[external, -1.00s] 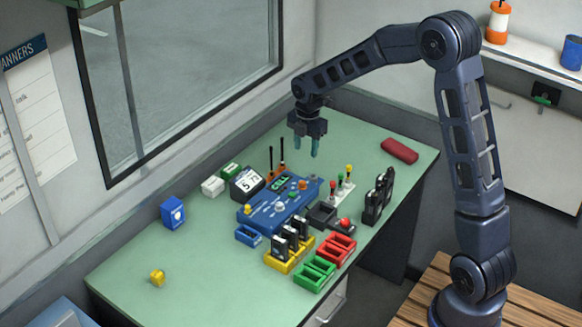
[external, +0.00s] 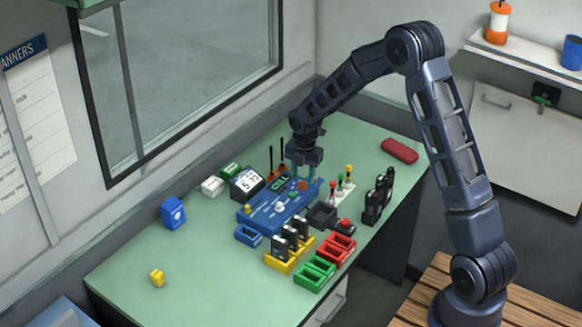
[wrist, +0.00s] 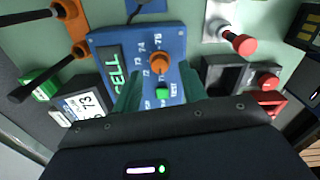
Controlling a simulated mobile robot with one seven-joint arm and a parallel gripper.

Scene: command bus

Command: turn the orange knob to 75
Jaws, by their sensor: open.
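The orange knob (wrist: 159,63) sits on the blue console panel (wrist: 106,40), with printed numbers up to 75 around it. In the external view the knob (external: 302,185) is at the far right end of the console (external: 268,214). My gripper (external: 302,178) is low over that end, pointing down. In the wrist view the teal fingers of my gripper (wrist: 161,78) are apart, one each side of the knob's near side. I cannot tell whether they touch it. The knob's exact setting is too small to read surely.
A green button (wrist: 162,94) lies close to the knob. Levers (external: 341,185), a red button (external: 345,224) and black radios (external: 378,200) stand nearby. The table's left part is mostly clear.

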